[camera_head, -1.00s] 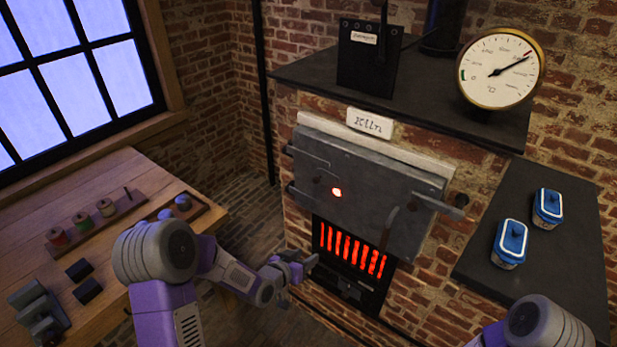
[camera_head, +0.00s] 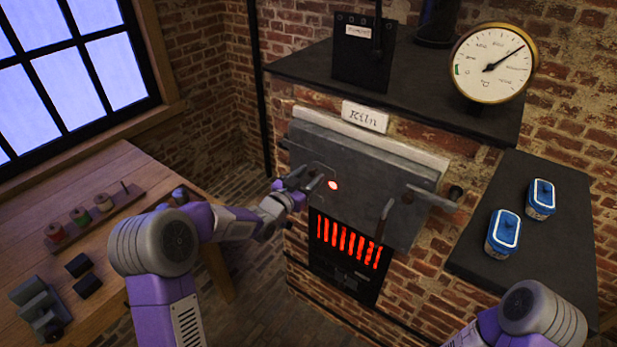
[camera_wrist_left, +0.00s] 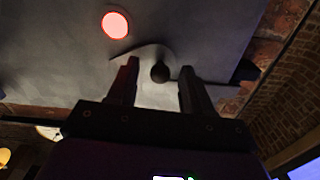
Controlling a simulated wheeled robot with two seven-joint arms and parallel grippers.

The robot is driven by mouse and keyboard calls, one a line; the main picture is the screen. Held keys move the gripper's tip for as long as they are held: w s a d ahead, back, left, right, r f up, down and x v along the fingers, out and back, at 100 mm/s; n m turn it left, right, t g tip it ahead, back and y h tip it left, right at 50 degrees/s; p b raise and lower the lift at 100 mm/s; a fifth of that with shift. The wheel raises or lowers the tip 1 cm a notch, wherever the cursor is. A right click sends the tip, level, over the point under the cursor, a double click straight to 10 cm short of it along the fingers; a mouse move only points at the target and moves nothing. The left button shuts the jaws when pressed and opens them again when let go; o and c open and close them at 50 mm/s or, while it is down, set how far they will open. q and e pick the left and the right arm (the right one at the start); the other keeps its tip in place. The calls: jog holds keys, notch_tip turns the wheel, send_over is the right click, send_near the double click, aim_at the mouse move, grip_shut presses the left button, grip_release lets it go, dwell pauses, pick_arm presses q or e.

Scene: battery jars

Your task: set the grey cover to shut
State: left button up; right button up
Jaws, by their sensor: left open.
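The large grey kiln door (camera_head: 365,182) has a round hole glowing red (camera_head: 332,185) near its left side. In the left wrist view the glowing hole (camera_wrist_left: 115,25) is uncovered. Beside it is a thin grey piece with a curved edge, apparently the grey cover (camera_wrist_left: 143,55), with a dark round knob (camera_wrist_left: 160,72). My left gripper (camera_head: 316,181) is open in front of the door, just left of the hole. In the wrist view its two fingers (camera_wrist_left: 159,68) stand either side of the knob. Contact with it cannot be told. In the head view the gripper hides the cover.
A handle (camera_head: 385,215) sticks out at the door's right. Below the door is a glowing red grate (camera_head: 348,240). A dark side shelf (camera_head: 560,255) carries two blue-lidded jars (camera_head: 503,232). A wooden bench (camera_head: 115,185) with small items stands left.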

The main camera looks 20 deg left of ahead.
pick_arm(q)
jog(key=shift+c, duration=0.3)
grip_shut()
jog(key=shift+d, duration=0.1)
